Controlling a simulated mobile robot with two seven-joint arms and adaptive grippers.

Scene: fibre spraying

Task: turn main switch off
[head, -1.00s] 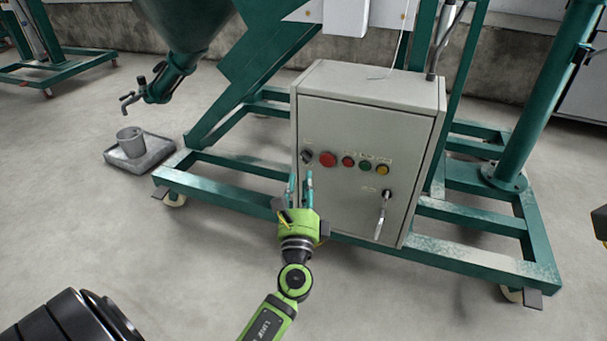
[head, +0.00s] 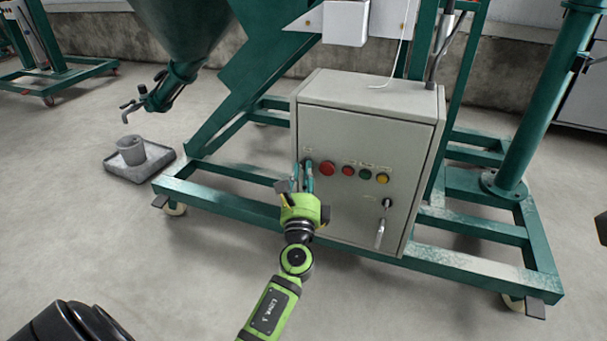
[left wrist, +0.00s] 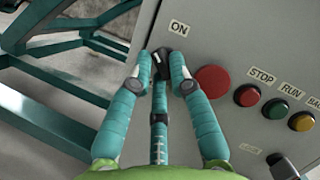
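The main switch is a small black knob (left wrist: 161,62) beside the ON label on the grey control cabinet (head: 345,225). In the head view my left gripper hides most of it, left of the large red button (head: 327,168). My left gripper (head: 302,172) is at the cabinet's front. In the left wrist view, its two outer teal fingertips (left wrist: 161,66) stand apart, one on each side of the knob, with a third finger below. They are very close to the knob; whether they touch it is unclear. My right gripper is not in view.
Right of the red button are a smaller red (head: 348,171), a green (head: 365,174) and a yellow button (head: 382,178). A door handle (head: 380,230) sticks out below. The green frame (head: 460,254) surrounds the cabinet base. The floor in front is open.

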